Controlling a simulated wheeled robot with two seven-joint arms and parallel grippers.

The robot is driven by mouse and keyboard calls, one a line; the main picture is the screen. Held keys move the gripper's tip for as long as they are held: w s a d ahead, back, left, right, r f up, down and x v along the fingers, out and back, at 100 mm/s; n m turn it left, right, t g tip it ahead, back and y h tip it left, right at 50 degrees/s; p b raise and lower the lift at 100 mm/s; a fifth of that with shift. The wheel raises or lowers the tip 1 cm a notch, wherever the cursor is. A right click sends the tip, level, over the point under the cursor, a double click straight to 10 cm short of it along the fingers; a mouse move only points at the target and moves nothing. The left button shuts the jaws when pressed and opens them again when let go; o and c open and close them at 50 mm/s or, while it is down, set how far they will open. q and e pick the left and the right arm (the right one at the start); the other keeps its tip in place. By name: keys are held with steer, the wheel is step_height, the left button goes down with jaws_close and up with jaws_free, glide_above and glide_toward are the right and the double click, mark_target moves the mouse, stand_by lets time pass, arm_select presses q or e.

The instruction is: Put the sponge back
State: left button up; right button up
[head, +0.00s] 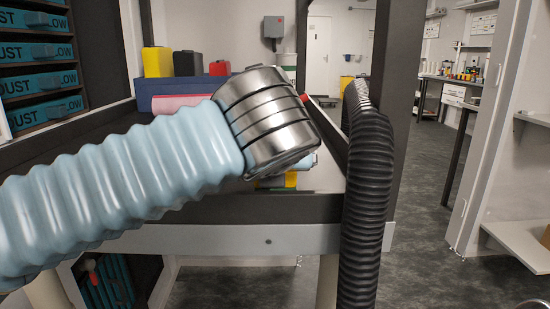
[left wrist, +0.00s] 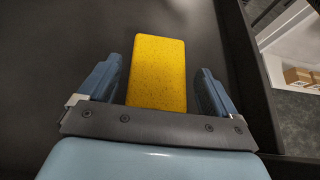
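The yellow speckled sponge (left wrist: 157,60) lies on the dark bench surface, seen in the left wrist view. In the head view only a small yellow patch (head: 291,179) shows beneath my left arm, which hides most of that area. My left gripper (left wrist: 160,74) is open, with one blue finger on each side of the sponge's near part. A narrow gap shows on the left side of the sponge and a wider one on the right. The sponge's far end reaches past the fingertips. My right gripper is in neither view.
A blue bin (head: 149,84) with a pink-red item (head: 182,102) stands at the back of the bench. Yellow (head: 157,62), black (head: 187,64) and red (head: 220,68) containers stand behind it.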

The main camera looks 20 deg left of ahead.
arm_select(q)
steer(key=shift+o, duration=0.3)
steer(key=shift+r, duration=0.15)
steer(key=shift+s+d+r, duration=0.1)
steer(key=shift+s+r, duration=0.1)
steer(key=shift+s, duration=0.05)
steer(key=p+v, duration=0.1)
steer(key=v, duration=1)
steer(key=shift+s+r, duration=0.1)
steer(key=shift+s, duration=0.1)
steer(key=shift+w, duration=0.1)
